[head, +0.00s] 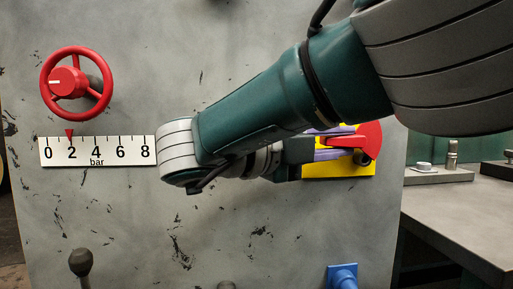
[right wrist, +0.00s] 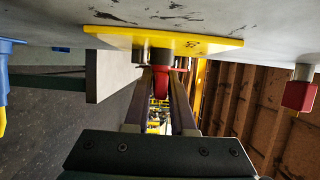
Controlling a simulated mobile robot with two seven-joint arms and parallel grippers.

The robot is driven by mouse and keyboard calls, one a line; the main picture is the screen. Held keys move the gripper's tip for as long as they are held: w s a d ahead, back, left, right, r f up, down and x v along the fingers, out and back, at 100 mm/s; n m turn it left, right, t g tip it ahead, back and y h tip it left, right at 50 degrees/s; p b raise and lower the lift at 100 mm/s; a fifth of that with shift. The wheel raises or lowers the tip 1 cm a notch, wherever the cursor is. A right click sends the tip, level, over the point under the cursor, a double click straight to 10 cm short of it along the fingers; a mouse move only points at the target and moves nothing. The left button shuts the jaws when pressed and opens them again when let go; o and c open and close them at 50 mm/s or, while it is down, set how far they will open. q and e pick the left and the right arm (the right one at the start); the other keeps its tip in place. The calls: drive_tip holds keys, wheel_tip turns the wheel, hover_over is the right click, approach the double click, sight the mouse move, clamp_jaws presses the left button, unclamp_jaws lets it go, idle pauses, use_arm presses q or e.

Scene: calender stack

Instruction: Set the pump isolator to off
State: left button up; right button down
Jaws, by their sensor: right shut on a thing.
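The pump isolator is a red rotary handle (head: 368,142) on a yellow plate (head: 345,170), fixed to the grey panel. My right gripper (head: 338,143) reaches it from the left, with its purple-sided fingers above and below the red handle. It is shut on the handle. In the right wrist view, the red handle (right wrist: 160,82) lies between the two fingers, under the yellow plate (right wrist: 190,42). My forearm and gripper hide part of the plate and any labels there. My left gripper is not in view.
A red handwheel (head: 68,82) stands above a bar scale (head: 97,151), with its red pointer near 2. A dark knob (head: 81,262) is at lower left and a blue fitting (head: 343,277) below the isolator. A grey bench (head: 460,205) with small fittings stands at right.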

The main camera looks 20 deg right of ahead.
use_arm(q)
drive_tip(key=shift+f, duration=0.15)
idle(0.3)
use_arm(e)
drive_tip(key=c, duration=0.8)
unclamp_jaws()
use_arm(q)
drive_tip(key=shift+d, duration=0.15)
use_arm(e)
drive_tip(key=shift+o, duration=0.2)
